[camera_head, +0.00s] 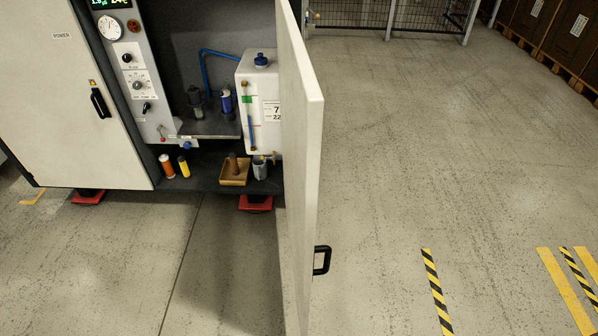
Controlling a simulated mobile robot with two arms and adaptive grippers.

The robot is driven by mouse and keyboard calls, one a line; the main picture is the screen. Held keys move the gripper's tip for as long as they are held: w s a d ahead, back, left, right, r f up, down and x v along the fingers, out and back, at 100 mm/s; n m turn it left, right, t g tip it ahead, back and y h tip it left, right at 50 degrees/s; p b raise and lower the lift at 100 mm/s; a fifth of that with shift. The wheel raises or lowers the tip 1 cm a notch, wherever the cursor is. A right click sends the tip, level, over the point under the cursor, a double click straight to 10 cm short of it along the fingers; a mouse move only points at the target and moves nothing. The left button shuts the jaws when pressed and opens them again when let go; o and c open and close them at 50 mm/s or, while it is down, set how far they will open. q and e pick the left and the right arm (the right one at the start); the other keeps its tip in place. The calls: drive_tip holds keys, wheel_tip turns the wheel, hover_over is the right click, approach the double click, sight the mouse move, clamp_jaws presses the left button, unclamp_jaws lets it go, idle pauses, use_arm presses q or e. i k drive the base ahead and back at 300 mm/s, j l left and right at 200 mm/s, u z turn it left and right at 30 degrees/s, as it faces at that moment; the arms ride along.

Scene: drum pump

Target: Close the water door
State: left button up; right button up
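The water door (302,160) is a tall white panel that stands wide open, sticking out from the cabinet toward me, seen nearly edge-on. Its black handle (322,260) is on the right-hand face near the door's free edge. Behind the door, the open compartment shows a white tank (258,105) with a blue cap, partly hidden by the door. Neither of my grippers is in the head view.
A closed door labelled POWER (75,100) is on the left, beside a control panel (128,70). Small bottles and a wooden tray (235,171) sit on the cabinet's bottom shelf. The floor (420,150) right of the door is clear, with striped tape (436,290).

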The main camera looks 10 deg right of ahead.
sight(301, 99)
drive_tip(key=i+l+u, duration=0.1)
drive_tip(key=l, duration=0.3)
drive_tip(key=i+l+u, duration=0.15)
drive_tip(key=l, duration=0.25)
drive_tip(key=i+l+u, duration=0.1)
drive_tip(key=l, duration=0.3)
drive_tip(key=i+l+u, duration=0.1)
drive_tip(key=l, duration=0.35)
